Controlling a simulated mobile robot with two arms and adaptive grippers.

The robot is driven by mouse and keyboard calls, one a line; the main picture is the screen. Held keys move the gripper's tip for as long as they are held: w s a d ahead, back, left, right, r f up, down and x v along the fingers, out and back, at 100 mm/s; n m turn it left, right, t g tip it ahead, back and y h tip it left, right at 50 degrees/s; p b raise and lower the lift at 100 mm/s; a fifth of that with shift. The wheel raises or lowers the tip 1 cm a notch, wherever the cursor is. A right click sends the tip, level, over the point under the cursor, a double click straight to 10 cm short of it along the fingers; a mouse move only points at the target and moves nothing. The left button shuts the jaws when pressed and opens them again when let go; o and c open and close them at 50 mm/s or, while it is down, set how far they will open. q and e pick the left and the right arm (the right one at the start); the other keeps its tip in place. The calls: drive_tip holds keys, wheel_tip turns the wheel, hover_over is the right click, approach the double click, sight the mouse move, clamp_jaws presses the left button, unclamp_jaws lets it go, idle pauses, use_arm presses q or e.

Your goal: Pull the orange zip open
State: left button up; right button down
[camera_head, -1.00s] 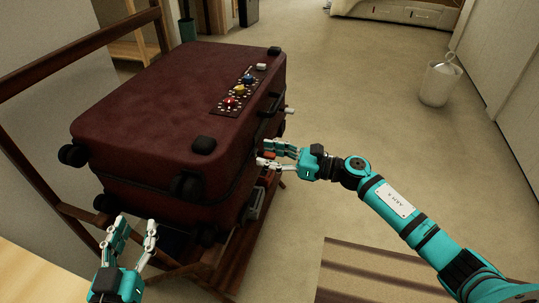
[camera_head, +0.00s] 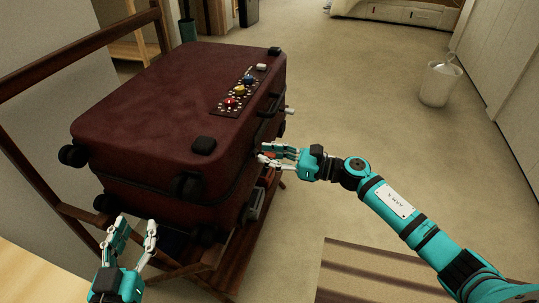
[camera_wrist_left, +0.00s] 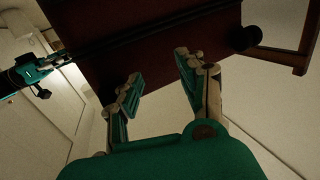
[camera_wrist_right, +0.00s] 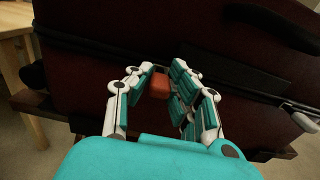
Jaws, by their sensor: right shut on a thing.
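The dark red suitcase (camera_head: 150,105) lies flat on a wooden rack with its lid down. A dark seam runs around its side. The orange zip (camera_wrist_right: 159,85) is a small block at the seam, between the fingers of my right gripper (camera_wrist_right: 165,72). That gripper is shut on it, close against the suitcase's side. In the head view my right gripper (camera_head: 264,155) hides most of the zip. My left gripper (camera_head: 137,222) is open and empty, in front of the suitcase's near left corner. The left wrist view shows its fingers apart (camera_wrist_left: 160,68) below the suitcase's edge.
The wooden rack (camera_head: 25,142) rises behind the suitcase on the left. A panel (camera_head: 238,92) with coloured knobs sits on the lid. A white bin (camera_head: 438,88) stands on open floor at right. A striped rug (camera_head: 380,268) lies under my right arm.

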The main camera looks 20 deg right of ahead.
drive_tip(key=s+a, duration=0.1)
drive_tip(key=s, duration=0.1)
drive_tip(key=s+a+p, duration=0.2)
drive_tip(key=s+a, duration=0.1)
drive_tip(key=shift+s, duration=0.35)
drive_tip(key=s+a, duration=0.1)
drive_tip(key=s, duration=0.1)
drive_tip(key=s+a+p, duration=0.1)
drive_tip(key=s, duration=0.1)
drive_tip(key=s+a+p, duration=0.1)
drive_tip(key=s+a, duration=0.1)
drive_tip(key=shift+s+f, duration=0.1)
drive_tip(key=shift+s, duration=0.05)
use_arm(q)
drive_tip(key=s+a+f+g+y, duration=0.1)
drive_tip(key=s+a+f+g, duration=0.1)
drive_tip(key=s+f+g, duration=0.3)
drive_tip(key=s+a+f+g+y, duration=0.2)
drive_tip(key=s+f+g, duration=0.3)
drive_tip(key=f, duration=0.3)
drive_tip(key=shift+a+f+n, duration=0.2)
drive_tip(key=shift+a+n, duration=0.1)
drive_tip(key=shift+a, duration=0.05)
use_arm(e)
drive_tip(key=shift+a, duration=0.1)
use_arm(q)
drive_tip(key=shift+s, duration=0.1)
